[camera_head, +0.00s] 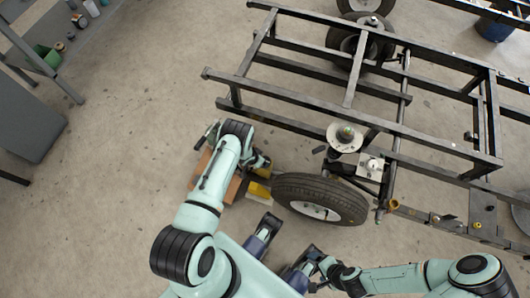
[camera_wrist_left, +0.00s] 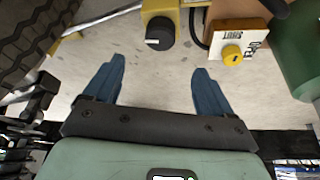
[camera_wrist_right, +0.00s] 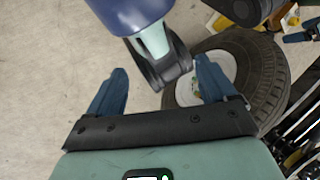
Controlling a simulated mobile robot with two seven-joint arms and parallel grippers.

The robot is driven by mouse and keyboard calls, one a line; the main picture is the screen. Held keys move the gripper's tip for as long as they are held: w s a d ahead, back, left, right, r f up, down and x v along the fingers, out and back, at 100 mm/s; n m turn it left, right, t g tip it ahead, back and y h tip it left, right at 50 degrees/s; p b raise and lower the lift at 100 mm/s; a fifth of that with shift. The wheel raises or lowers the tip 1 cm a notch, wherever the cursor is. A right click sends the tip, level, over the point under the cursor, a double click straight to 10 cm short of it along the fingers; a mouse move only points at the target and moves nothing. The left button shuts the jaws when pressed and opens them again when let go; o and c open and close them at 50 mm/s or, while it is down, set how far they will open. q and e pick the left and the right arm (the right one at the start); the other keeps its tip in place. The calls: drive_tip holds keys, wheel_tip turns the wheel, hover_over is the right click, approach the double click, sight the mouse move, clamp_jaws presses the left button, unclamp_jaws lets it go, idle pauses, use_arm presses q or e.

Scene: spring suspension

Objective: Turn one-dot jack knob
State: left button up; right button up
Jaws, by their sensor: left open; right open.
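In the left wrist view a black knob (camera_wrist_left: 160,33) with a white mark sits on a yellow body (camera_wrist_left: 185,3). Right of it a white plate (camera_wrist_left: 237,45) carries a yellow knob (camera_wrist_left: 232,55) and an upside-down label. I cannot make out dots on either knob. My left gripper (camera_wrist_left: 158,85) is open and empty, with both knobs beyond its fingertips. In the head view, it is partly hidden by its arm near the orange-brown box (camera_head: 215,175). My right gripper (camera_wrist_right: 160,80) is open and empty; in the head view, it is low, below the near wheel (camera_head: 320,198).
A black steel trailer frame (camera_head: 300,95) fills the upper right, with a white spring seat (camera_head: 345,138) above the near wheel. A green cylinder (camera_wrist_left: 300,45) stands right of the plate. The tyre (camera_wrist_left: 25,40) is close on the left. Bare floor (camera_head: 110,180) lies left.

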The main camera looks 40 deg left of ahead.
use_arm(q)
drive_tip(key=b+x, duration=0.7)
drive_tip(key=x, duration=0.4)
drive_tip(key=shift+f, duration=0.35)
drive_tip(key=shift+w+f+b, duration=0.1)
drive_tip(key=shift+f+b, duration=0.25)
drive_tip(key=shift+w+f+b, duration=0.3)
drive_tip(key=shift+f+b, duration=0.1)
drive_tip(key=shift+b, duration=0.05)
use_arm(e)
drive_tip(key=w+d+f+t+h, duration=0.1)
drive_tip(key=w+d+f, duration=0.1)
drive_tip(key=w+f, duration=0.2)
drive_tip(key=w+d+f+m+t, duration=0.1)
drive_tip(key=w+d+f, duration=0.2)
drive_tip(key=f, duration=0.3)
drive_tip(key=shift+w+d+f+t+h, duration=0.3)
drive_tip(key=shift+w+f+t+h, duration=0.1)
drive_tip(key=shift+w, duration=0.35)
use_arm(q)
drive_tip(key=c, duration=1)
